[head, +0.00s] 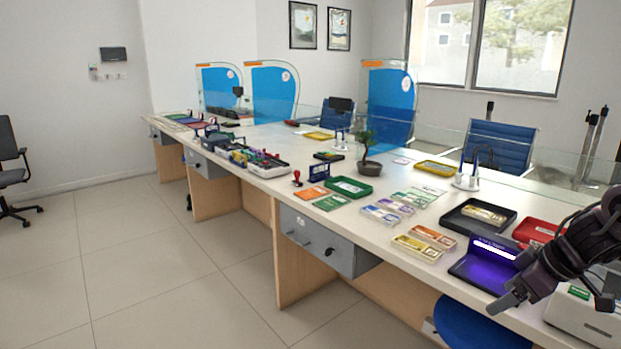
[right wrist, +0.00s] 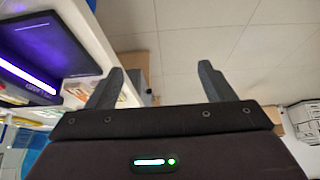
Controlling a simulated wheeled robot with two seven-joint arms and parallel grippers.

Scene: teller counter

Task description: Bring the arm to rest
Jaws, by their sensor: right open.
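My right gripper (head: 506,303) is at the lower right of the head view, by the front edge of the counter and near the purple-lit device (head: 485,263). In the right wrist view its two fingers (right wrist: 162,88) stand wide apart with nothing between them. The floor (right wrist: 180,35) shows behind the gap. The right arm reaches in from the right edge of the head view. My left gripper is not in view.
The long counter (head: 378,230) holds several banknote bundles, a black tray (head: 453,220), a red tray (head: 535,231), a green tray (head: 348,191) and a potted plant (head: 369,168). A pale machine (head: 585,318) stands at the right.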

